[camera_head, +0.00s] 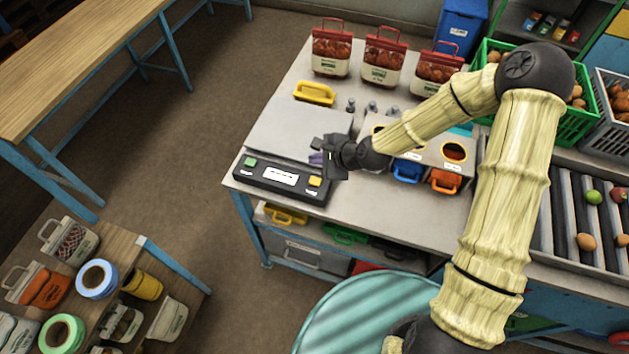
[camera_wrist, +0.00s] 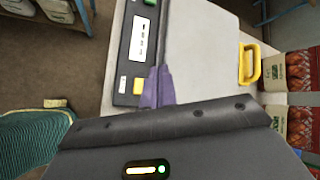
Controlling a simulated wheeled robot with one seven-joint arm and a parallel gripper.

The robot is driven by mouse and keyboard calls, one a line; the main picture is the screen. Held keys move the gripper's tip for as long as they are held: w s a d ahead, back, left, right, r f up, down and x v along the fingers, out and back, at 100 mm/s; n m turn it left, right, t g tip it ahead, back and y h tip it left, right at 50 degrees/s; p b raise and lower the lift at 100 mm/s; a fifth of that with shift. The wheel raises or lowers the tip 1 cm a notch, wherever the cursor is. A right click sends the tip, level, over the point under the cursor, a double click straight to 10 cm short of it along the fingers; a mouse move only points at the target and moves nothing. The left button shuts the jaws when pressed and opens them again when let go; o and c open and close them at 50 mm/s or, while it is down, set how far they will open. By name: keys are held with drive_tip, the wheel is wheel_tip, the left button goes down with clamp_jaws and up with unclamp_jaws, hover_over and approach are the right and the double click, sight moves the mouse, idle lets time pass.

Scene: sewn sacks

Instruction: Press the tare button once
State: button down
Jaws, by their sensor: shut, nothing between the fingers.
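The scale (camera_head: 288,140) stands on the bench, with a grey flat platform and a dark front panel (camera_head: 256,183). The panel carries a green button (camera_head: 250,162) at its left, a white display (camera_head: 281,176), and a yellow button (camera_head: 315,181) at its right. Their labels are too small to read. My gripper (camera_head: 316,158) is shut and empty, over the platform's right front corner, just behind the yellow button. In the wrist view, its purple fingertips (camera_wrist: 162,72) lie beside the yellow button (camera_wrist: 138,87), apart from it in the picture; their height is unclear.
A yellow handled item (camera_head: 314,93) lies at the platform's back. Red-topped sacks (camera_head: 383,58) stand behind it. A bin unit with round openings (camera_head: 454,151) is right of the scale, with small grey objects (camera_head: 371,107) near it.

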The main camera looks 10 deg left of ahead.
sight(318, 182)
drive_tip(key=shift+w+d+f+b, duration=0.15)
drive_tip(key=shift+f+b, duration=1.25)
drive_tip(key=shift+f, duration=0.55)
drive_tip(key=shift+w+d+f+b, duration=0.1)
drive_tip(key=shift+f+b, duration=1.25)
drive_tip(key=shift+f, duration=0.6)
drive_tip(key=shift+s, duration=0.1)
drive_tip(key=shift+f, duration=0.35)
drive_tip(key=shift+f+b, duration=0.15)
drive_tip(key=shift+b, duration=0.15)
drive_tip(key=shift+s+a+f, duration=0.1)
drive_tip(key=shift+f, duration=0.25)
drive_tip(key=shift+r+p, duration=0.55)
drive_tip(key=shift+r, duration=0.35)
